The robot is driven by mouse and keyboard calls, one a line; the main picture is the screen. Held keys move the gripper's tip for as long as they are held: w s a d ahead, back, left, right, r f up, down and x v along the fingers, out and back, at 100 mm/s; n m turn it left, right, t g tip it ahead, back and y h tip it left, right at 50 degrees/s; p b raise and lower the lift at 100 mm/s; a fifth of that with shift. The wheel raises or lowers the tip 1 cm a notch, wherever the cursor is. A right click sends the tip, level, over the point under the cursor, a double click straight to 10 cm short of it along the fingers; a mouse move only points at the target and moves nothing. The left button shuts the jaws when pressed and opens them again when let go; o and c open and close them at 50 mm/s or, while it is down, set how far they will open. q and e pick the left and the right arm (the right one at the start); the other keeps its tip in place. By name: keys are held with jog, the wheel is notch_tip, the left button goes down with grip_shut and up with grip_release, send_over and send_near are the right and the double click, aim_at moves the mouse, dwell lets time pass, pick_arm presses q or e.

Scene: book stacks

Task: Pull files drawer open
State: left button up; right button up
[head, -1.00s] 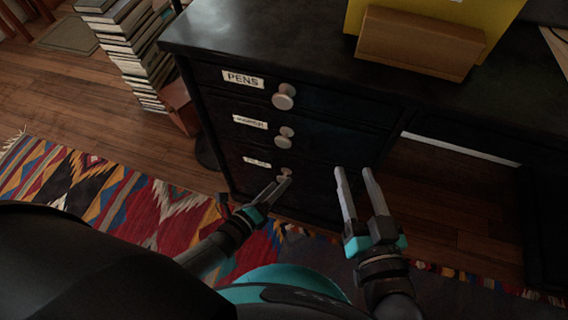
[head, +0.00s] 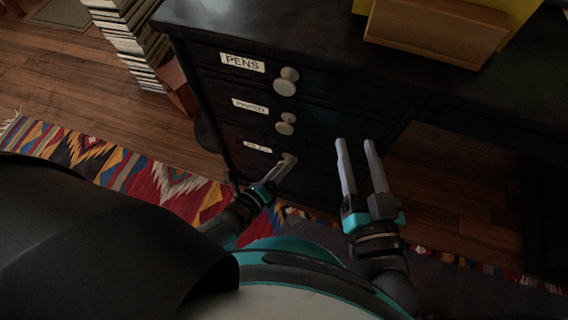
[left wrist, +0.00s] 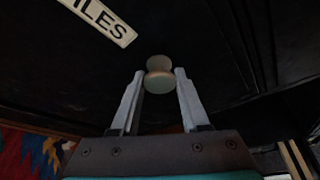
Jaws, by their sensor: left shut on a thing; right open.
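The files drawer (head: 310,178) is the lowest drawer of a black desk in the head view. It looks flush with the drawers above. Its label (left wrist: 100,20) reads "ILES" in the left wrist view, with the start cut off. Its round knob (left wrist: 159,75) lies between the fingertips of my left gripper (left wrist: 159,82), which is shut on it. In the head view the left gripper (head: 281,166) partly covers this knob (head: 290,158). My right gripper (head: 356,141) is open and empty, in front of the desk to the right of the knob.
Above are the pens drawer (head: 325,92) and a middle drawer (head: 325,135), each with a knob. A wooden block (head: 435,30) stands on the desktop (head: 260,22). A book stack (head: 130,40) stands at left. A patterned rug (head: 130,170) lies on the floor.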

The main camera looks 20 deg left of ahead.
pick_arm(q)
grip_shut()
dwell(0.9)
